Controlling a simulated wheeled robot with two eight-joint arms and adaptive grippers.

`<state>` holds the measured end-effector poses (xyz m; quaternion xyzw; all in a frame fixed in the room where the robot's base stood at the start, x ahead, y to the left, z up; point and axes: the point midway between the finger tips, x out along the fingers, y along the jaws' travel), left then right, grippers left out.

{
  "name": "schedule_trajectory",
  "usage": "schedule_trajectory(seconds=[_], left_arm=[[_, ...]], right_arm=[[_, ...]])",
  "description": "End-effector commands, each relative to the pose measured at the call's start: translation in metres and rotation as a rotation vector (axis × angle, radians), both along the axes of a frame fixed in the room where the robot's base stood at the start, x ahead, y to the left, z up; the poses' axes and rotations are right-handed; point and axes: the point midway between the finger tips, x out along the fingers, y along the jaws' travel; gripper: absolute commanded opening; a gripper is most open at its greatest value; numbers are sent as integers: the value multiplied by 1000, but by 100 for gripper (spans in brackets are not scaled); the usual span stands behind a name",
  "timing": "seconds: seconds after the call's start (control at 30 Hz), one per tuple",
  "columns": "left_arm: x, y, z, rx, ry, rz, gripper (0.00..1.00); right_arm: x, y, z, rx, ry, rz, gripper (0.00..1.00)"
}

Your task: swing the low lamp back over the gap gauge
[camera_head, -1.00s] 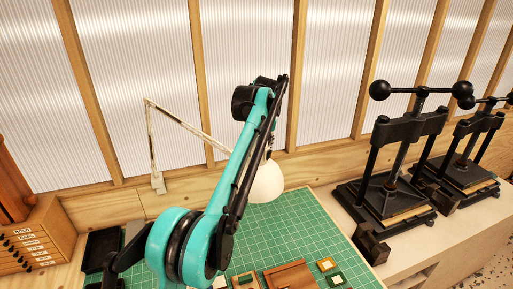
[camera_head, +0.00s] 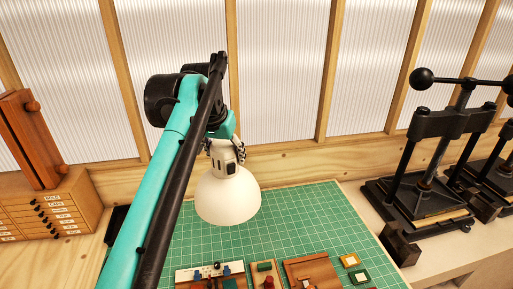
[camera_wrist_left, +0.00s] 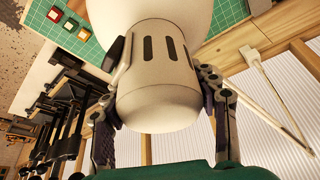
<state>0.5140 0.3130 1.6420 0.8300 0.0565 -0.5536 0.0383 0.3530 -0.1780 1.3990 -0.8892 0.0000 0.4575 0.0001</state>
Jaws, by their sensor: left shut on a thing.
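The low lamp has a white rounded shade (camera_head: 228,196) hanging over the green cutting mat (camera_head: 310,218). My left gripper (camera_head: 223,148) is shut on the lamp's neck, just above the shade. In the left wrist view the fingers (camera_wrist_left: 165,68) lie on both sides of the slotted white lamp housing (camera_wrist_left: 158,100). The lamp's thin jointed arm (camera_wrist_left: 268,95) shows in that view, while in the head view my own arm hides it. A pale strip with small knobs (camera_head: 210,270) lies at the mat's near edge, partly behind my arm; I cannot tell if it is the gap gauge. My right gripper is out of view.
A wooden block (camera_head: 312,268) and small framed pieces (camera_head: 350,260) lie at the near mat. Black screw presses (camera_head: 438,165) stand at right. A drawer cabinet (camera_head: 50,212) stands at left. The far mat is clear.

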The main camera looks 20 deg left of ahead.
Motion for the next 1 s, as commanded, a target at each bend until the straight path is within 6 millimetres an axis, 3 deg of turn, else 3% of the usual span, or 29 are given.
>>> schedule_trajectory(seconds=[0.03,0.2,0.4,0.7,1.0], left_arm=[[-20,16,-2,-3,3,-18,7],[-69,59,-1,-2,2,-83,7],[-110,104,0,-1,2,-84,6],[-139,142,0,0,4,-89,6],[-144,149,0,1,6,-92,6]], right_arm=[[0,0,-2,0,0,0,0],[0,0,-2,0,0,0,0],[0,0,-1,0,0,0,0],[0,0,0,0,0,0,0],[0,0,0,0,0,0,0]])
